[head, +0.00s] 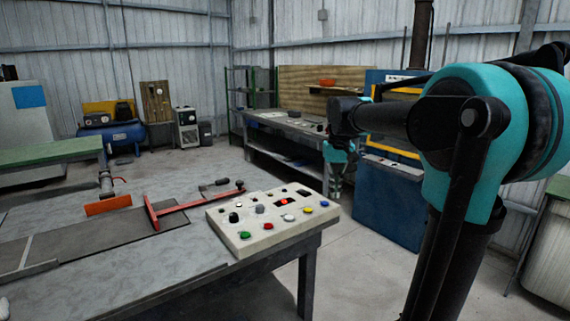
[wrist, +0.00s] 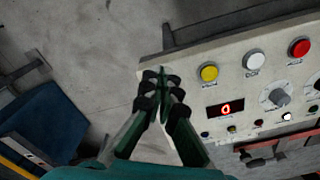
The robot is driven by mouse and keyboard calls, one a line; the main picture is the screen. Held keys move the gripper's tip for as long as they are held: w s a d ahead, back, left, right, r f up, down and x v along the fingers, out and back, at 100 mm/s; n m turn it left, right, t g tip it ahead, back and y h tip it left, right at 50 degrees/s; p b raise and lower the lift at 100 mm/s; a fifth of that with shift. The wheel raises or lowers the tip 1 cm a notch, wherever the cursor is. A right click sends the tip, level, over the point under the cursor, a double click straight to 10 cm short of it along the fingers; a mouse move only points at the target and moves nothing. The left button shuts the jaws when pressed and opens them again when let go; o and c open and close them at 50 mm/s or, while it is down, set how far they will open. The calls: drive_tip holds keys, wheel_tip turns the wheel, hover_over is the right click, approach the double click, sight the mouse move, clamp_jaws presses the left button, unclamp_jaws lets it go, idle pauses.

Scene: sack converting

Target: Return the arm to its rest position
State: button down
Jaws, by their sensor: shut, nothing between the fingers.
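My gripper (wrist: 165,85) is shut and empty in the wrist view, its dark fingertips together beside the edge of the control panel (wrist: 190,63). In the head view my gripper (head: 335,186) hangs below the end of my teal and black arm, beyond the right end of the table, partly small and dark. The control panel (head: 226,224) sits on the table's right corner, with several coloured buttons and knobs on its top. The wrist view shows a yellow button (wrist: 209,72), a white button, a red button (wrist: 299,47) and a small red-lit display (wrist: 226,109).
The grey work table (head: 185,270) fills the lower left, with a red-handled bar tool (head: 195,204) and an orange-bladed tool (head: 108,205) on it. A blue machine (head: 390,205) stands behind my arm. A workbench (head: 290,125) is at the back. Concrete floor is open between them.

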drive_tip(key=s+d+f+t, duration=0.1)
drive_tip(key=s+f+t, duration=0.1)
drive_tip(key=s+f, duration=0.8)
drive_tip(key=s+d+f+m+t, duration=0.1)
drive_tip(key=s+d+f, duration=0.1)
drive_tip(key=s+f, duration=0.8)
wheel_tip(320, 180, down, 5)
drive_tip(key=shift+s+d+r+t, duration=0.2)
drive_tip(key=shift+s+d+t, duration=0.05)
drive_tip(key=shift+s+t, duration=0.15)
